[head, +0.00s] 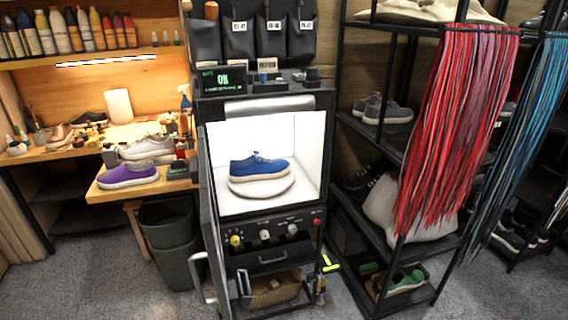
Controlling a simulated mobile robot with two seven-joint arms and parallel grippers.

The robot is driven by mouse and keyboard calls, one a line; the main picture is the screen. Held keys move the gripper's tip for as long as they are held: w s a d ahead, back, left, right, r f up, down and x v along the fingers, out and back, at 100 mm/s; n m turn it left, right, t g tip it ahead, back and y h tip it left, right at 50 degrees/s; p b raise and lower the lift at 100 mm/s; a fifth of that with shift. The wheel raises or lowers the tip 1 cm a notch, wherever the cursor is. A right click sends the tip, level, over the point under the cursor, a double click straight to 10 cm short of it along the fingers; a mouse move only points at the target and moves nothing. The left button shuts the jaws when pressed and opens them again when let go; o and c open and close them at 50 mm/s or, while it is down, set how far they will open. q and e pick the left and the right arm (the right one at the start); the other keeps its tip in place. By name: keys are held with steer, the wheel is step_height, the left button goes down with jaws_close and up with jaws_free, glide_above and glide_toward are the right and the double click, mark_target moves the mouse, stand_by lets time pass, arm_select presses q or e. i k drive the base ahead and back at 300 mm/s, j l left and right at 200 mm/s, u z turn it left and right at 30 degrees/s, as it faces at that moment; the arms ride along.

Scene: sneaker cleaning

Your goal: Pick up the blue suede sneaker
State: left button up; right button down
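The blue suede sneaker (258,167) has a pale sole and stands upright on a round white turntable (262,189). The turntable is inside a white-lined, lit cabinet (308,150) at the centre of the head view. The cabinet's front is open, with its door (211,200) seen nearly edge-on at the left side. The sneaker's toe points right. Nothing is touching the sneaker except the turntable. Neither of my grippers shows in this view.
A wooden workbench (85,196) at left holds a purple sneaker (127,175), a light grey shoe (147,147) and small bottles. A bin (172,240) stands below. At right, a black shelf rack (385,130) carries shoes, with red laces (455,130) hanging. Grey floor is clear in front left.

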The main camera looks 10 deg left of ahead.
mark_target(254, 168)
steer(key=i+l+z, duration=0.15)
steer(key=i+l, duration=0.15)
steer(key=i+l+z, duration=0.15)
steer(key=i, duration=0.4)
steer(key=l, duration=0.1)
